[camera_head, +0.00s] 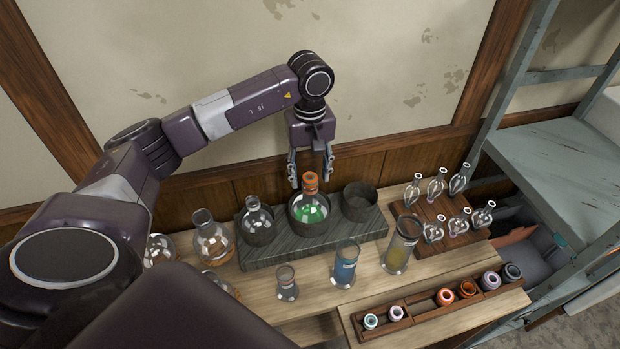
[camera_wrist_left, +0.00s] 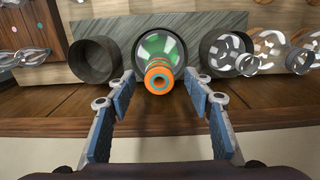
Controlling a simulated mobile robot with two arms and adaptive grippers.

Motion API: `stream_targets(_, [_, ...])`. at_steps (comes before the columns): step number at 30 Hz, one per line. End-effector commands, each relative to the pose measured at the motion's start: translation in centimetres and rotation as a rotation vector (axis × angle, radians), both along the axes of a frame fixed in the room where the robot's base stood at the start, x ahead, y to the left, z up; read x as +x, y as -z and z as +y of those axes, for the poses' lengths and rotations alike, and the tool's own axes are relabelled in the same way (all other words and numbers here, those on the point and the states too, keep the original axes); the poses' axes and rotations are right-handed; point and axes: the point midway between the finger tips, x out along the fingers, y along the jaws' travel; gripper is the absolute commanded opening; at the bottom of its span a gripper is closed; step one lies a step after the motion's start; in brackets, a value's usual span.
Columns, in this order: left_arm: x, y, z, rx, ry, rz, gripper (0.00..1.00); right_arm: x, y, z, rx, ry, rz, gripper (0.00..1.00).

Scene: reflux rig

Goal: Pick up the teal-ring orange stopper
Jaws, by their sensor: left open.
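The orange stopper (camera_head: 310,183) sits in the neck of a round flask (camera_head: 310,210) holding green liquid, which stands in a middle ring of the grey block. In the left wrist view the stopper (camera_wrist_left: 158,76) points toward the camera and shows a teal ring. My left gripper (camera_head: 311,170) is open, its fingers pointing down just above and on either side of the stopper. In the left wrist view the stopper lies between the fingertips, with a gap on both sides. The right gripper is out of view.
The grey block (camera_head: 290,248) also has an empty ring (camera_head: 359,201) on the right and a clear flask (camera_head: 256,218) on the left. Glass cylinders stand in front. A wooden rack (camera_head: 410,322) holds several stoppers, and a wooden stand (camera_head: 440,215) holds small flasks.

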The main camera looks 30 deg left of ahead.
Motion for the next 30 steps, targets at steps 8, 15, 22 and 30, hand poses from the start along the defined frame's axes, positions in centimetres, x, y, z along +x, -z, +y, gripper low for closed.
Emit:
stream_targets(8, [0.0,0.0,0.0,-0.001,0.001,-0.001,0.34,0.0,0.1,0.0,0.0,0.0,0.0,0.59])
stream_targets(15, [0.0,0.0,0.0,-0.001,0.001,-0.001,0.09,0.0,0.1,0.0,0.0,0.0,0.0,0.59])
stream_targets(22, [0.0,-0.1,0.0,-0.001,0.001,-0.001,0.09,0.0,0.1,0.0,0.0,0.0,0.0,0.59])
stream_targets(30, [0.2,-1.9,-0.1,-0.002,0.001,-0.005,0.09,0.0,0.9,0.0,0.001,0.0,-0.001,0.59])
